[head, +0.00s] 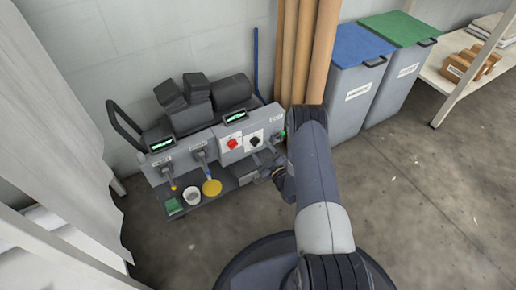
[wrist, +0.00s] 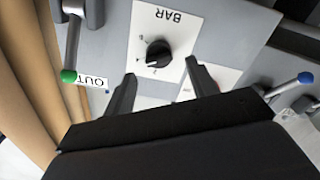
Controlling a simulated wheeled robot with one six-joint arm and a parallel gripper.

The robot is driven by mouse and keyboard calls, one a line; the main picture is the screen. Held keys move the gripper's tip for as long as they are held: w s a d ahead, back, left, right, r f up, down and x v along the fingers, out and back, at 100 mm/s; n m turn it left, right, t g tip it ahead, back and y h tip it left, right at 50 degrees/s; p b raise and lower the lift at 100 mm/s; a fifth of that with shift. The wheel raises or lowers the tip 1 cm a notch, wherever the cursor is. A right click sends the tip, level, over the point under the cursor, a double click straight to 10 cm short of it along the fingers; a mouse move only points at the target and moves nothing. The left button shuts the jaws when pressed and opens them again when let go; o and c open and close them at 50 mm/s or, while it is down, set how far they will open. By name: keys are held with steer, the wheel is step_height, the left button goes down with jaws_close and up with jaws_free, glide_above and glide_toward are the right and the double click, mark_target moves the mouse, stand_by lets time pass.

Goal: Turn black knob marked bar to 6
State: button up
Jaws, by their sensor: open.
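The black knob (wrist: 158,53) sits on a white plate (wrist: 176,20) marked BAR, which appears upside down in the wrist view. Small marks ring the knob, too small to read surely. In the head view the black knob (head: 255,141) is on the machine's front panel, right of a red knob (head: 232,143). My gripper (wrist: 160,72) is open in the wrist view. Its two fingers stand on either side of the knob's lower edge, apart from it. In the head view my gripper (head: 268,174) is near the panel, mostly hidden by my arm.
A lever with a green tip (wrist: 68,76) beside an OUT label (wrist: 92,82) is left of the plate. A blue-tipped lever (wrist: 305,78) is at right. Tall brown rolls (head: 300,50) and lidded bins (head: 352,95) stand right of the machine. Open floor lies at right.

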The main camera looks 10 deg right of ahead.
mark_target(257, 144)
steer(key=shift+b+x, duration=0.4)
steer(key=shift+x, duration=1.45)
steer(key=shift+c, duration=0.5)
steer(key=c, duration=0.9)
